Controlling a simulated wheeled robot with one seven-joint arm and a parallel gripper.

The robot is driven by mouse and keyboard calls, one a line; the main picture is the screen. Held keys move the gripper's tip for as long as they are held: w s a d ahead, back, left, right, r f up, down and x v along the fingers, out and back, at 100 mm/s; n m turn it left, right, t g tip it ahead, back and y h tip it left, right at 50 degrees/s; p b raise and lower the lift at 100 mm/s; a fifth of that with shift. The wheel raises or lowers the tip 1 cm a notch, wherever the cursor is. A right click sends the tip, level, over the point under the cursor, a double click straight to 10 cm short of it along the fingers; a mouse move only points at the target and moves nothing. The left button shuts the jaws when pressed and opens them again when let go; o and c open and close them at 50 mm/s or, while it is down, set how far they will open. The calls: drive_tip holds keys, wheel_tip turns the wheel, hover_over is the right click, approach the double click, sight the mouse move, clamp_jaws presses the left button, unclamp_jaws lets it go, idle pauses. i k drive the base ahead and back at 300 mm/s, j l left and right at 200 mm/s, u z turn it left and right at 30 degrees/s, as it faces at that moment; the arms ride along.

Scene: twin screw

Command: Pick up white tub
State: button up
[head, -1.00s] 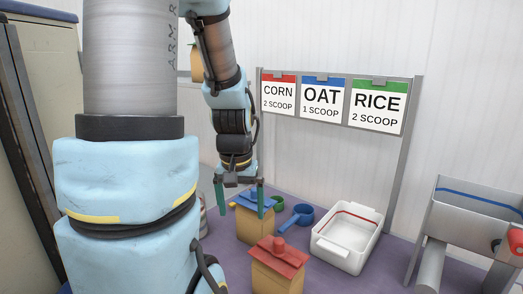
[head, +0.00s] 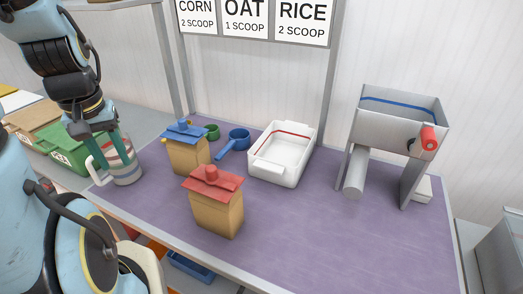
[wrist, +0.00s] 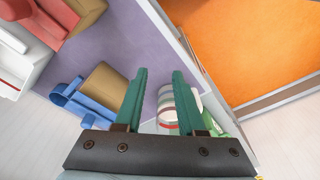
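The white tub (head: 281,176) is a rectangular open box with handles at its ends and a red line around its inside. It stands upright on the purple mat, right of the blue scoop. In the wrist view part of it shows at the left edge (wrist: 12,68). My gripper (head: 111,160) is at the left of the head view, well left of the tub, pointing down near a striped mug (head: 127,174). Its two green fingers (wrist: 160,72) are apart, with nothing visibly held between them.
A bag with a blue top (head: 187,155) and a bag with a red top (head: 217,210) stand between my gripper and the tub. A blue scoop (head: 238,138) and green scoop (head: 211,131) lie behind. A metal hopper (head: 395,125) stands right. The front-right mat (head: 320,235) is clear.

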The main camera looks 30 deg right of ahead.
sight(280, 156)
drive_tip(key=k+l+u, duration=0.1)
drive_tip(key=k+u, duration=0.55)
drive_tip(key=k+j, duration=0.1)
drive_tip(key=k, duration=0.45)
drive_tip(key=k+u, duration=0.15)
drive_tip(key=k, duration=0.4)
drive_tip(key=i, duration=0.4)
